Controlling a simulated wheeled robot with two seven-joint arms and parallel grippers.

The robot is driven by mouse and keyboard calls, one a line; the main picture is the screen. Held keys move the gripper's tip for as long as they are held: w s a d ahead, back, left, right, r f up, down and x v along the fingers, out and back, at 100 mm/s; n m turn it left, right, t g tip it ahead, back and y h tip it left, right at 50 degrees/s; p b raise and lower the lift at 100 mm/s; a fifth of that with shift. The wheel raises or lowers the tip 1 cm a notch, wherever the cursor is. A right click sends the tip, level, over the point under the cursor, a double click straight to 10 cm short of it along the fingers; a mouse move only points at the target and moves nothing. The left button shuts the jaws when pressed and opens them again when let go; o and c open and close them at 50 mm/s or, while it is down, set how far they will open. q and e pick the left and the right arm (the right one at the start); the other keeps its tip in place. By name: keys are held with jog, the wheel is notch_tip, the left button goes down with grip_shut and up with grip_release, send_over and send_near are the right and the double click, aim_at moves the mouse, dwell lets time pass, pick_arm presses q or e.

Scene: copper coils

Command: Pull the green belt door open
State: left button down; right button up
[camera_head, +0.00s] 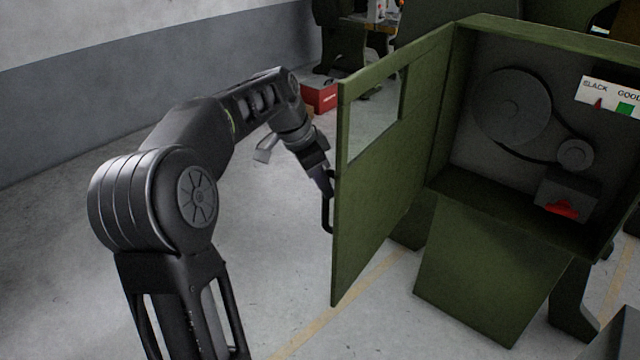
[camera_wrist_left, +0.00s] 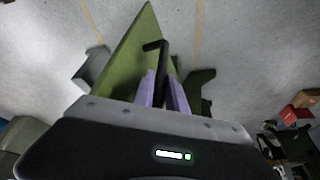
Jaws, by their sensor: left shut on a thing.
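The green belt door (camera_head: 385,185) stands swung wide open on the left side of the green cabinet (camera_head: 490,270), with a window opening in its upper part. My left gripper (camera_head: 328,188) is at the door's outer face and is shut on the black door handle (camera_head: 327,212). In the left wrist view the door (camera_wrist_left: 125,55) shows edge-on, and the handle (camera_wrist_left: 160,48) sits between the fingers of my left gripper (camera_wrist_left: 162,90). My right gripper is not in view.
Inside the cabinet are a large pulley (camera_head: 512,105), a small pulley (camera_head: 575,154), a red part (camera_head: 562,209) and a SLACK/GOOD gauge (camera_head: 610,95). A red box (camera_head: 319,95) lies on the floor behind. The floor left of the door is clear apart from my arm.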

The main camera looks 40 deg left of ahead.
pick_arm(q)
jog(key=shift+w+d+r, duration=0.25)
jog(key=shift+w+r, duration=0.05)
jog(key=shift+w, duration=0.05)
jog(key=c, duration=1.4)
grip_release()
jog(key=shift+w, duration=0.2)
jog(key=shift+o, duration=0.2)
jog(key=shift+s+a, duration=0.1)
jog(key=v, duration=0.7)
jog(key=shift+s+r, duration=0.15)
jog(key=shift+s, duration=0.05)
